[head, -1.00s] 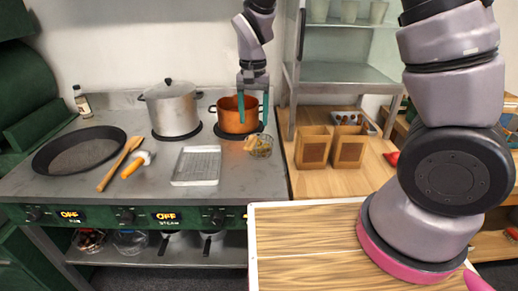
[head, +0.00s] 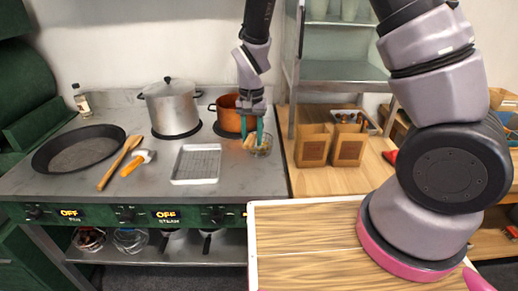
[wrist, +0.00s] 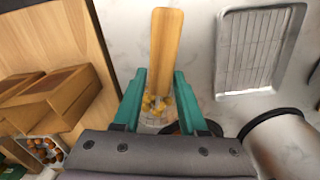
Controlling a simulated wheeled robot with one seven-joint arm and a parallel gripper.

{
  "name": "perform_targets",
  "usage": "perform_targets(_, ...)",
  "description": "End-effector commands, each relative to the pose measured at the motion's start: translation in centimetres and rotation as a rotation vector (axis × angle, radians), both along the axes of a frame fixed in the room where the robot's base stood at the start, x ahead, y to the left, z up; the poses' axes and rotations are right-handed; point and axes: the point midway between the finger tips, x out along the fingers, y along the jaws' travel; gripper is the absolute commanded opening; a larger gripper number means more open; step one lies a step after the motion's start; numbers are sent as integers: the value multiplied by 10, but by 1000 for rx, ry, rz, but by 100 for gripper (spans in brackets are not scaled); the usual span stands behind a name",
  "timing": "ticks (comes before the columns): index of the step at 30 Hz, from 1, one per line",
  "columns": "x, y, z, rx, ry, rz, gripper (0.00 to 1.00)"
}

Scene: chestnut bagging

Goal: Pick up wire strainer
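The wire strainer (head: 264,149), a small see-through basket with yellowish pieces showing, sits at the stove's right front edge. Its broad wooden handle (wrist: 166,48) runs up the wrist view, away from the partly hidden basket (wrist: 157,108). My gripper (head: 251,143) is directly over the strainer, pointing down. In the wrist view its teal fingers (wrist: 160,76) are apart, one on each side of the lower handle. I see no clear contact with the handle.
The copper pot (head: 228,120) is close behind my gripper. A steel rack tray (head: 197,164) lies to the left, with a steel pot (head: 172,108) behind it.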

Motion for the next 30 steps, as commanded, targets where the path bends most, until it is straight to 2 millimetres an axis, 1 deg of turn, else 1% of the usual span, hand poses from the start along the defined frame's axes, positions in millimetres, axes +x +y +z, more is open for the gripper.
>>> perform_targets(1, 0, 0, 0, 0, 0, 0, 18)
perform_targets(2, 0, 0, 0, 0, 0, 0, 6)
perform_targets(3, 0, 0, 0, 0, 0, 0, 0)
perform_targets(11, 0, 0, 1, 1, -1, 0, 0)
perform_targets(14, 1, 1, 5, 2, -3, 1, 0)
perform_targets(17, 1, 1, 18, 4, -4, 1, 0)
perform_targets(24, 1, 1, 67, 5, -5, 1, 0)
perform_targets(27, 1, 1, 83, 3, -4, 2, 0)
perform_targets(30, 0, 1, 94, 3, -2, 2, 0)
